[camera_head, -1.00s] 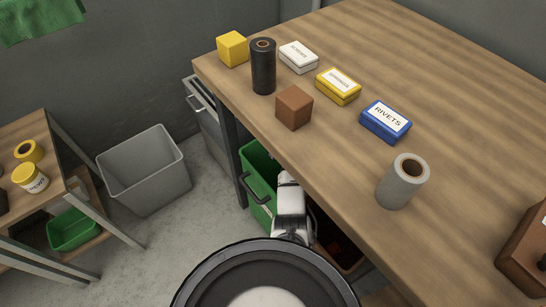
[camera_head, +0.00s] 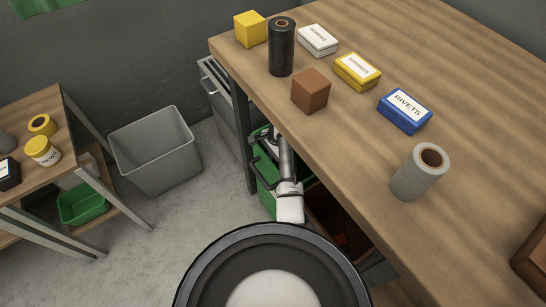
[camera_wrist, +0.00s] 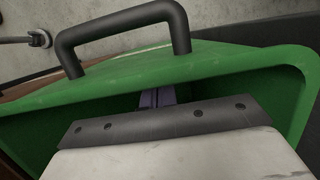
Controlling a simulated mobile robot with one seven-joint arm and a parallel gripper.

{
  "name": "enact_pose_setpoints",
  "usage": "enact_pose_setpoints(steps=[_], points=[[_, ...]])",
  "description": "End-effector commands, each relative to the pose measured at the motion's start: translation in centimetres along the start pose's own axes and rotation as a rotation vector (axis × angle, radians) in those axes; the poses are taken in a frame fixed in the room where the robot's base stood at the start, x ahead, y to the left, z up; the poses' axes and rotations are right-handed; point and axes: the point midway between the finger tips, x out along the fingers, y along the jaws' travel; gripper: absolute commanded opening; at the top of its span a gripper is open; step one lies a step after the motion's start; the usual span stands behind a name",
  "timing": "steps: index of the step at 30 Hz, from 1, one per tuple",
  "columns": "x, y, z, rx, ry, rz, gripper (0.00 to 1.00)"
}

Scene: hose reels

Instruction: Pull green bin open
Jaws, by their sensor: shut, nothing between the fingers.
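The green bin (camera_head: 268,196) sits under the workbench, with its dark bar handle (camera_head: 264,171) on the side facing left. In the wrist view the bin's green wall (camera_wrist: 220,65) spans the picture, and the handle (camera_wrist: 125,30) stands beyond its rim. My gripper (camera_wrist: 158,97) is shut and empty. Its fingers show against the darker green on the near side of that wall, apart from the handle. A grey plate and white body of my own hide much of the bin. I cannot tell whether the fingertips touch the wall.
The workbench (camera_head: 440,60) overhangs the bin, with a leg (camera_head: 240,130) close to it. An open brown bin (camera_head: 335,222) is beside it. A grey waste bin (camera_head: 155,155) stands on the floor to the left. The floor between is clear.

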Motion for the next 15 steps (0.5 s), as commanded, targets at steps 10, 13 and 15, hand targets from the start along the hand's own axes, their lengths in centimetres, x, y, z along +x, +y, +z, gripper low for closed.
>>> enact_pose_setpoints(steps=[10, 13, 15], points=[[0.0, 0.1, 1.4, -0.002, -0.003, 0.003, 0.00], [0.2, 0.1, 3.1, -0.003, -0.005, 0.004, 0.00], [0.4, 0.1, 4.8, -0.005, -0.007, 0.005, 0.00]])
